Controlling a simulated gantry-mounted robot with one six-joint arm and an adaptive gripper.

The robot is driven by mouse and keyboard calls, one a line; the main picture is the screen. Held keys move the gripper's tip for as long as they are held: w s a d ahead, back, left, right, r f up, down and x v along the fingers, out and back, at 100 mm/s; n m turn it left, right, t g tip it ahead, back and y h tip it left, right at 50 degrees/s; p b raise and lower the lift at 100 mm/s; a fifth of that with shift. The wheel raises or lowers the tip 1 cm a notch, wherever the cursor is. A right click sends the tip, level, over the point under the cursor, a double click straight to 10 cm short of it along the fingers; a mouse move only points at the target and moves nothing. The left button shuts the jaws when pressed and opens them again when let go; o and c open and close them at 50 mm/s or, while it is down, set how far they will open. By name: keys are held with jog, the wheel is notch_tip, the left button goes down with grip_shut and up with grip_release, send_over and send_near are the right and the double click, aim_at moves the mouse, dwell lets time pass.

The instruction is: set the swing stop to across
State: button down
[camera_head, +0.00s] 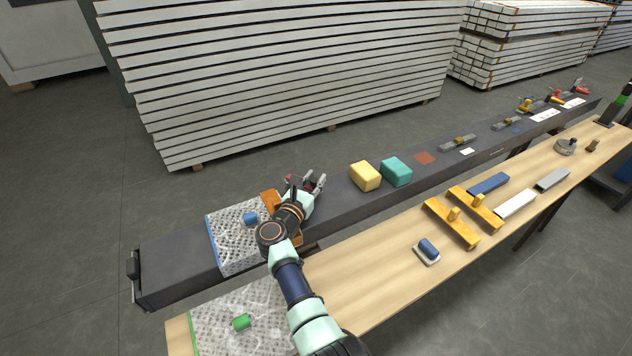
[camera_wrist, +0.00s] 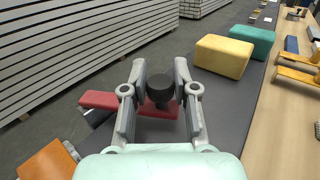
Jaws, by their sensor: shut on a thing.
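The swing stop shows in the wrist view as a flat red bar (camera_wrist: 98,100) with a round black knob (camera_wrist: 159,92) standing at its right part. The bar lies roughly left to right in that view, partly hidden behind my left finger. My gripper (camera_wrist: 160,76) is shut on the knob, one finger at each side. In the head view my gripper (camera_head: 314,183) is low over the dark beam (camera_head: 342,200), and only a small red bit of the stop (camera_head: 288,178) shows behind it.
A yellow block (camera_head: 365,176) and a teal block (camera_head: 397,172) stand on the beam right of my gripper. An orange plate (camera_head: 270,200) and a patterned sheet (camera_head: 228,254) lie to its left. The wooden bench (camera_head: 365,275) in front carries yellow holders (camera_head: 452,222).

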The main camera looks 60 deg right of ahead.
jog(key=c, duration=0.9)
grip_release()
jog(key=shift+o, duration=0.2)
jog(key=shift+r, duration=0.1)
notch_tip(320, 180, up, 10)
jog(key=shift+f, duration=0.1)
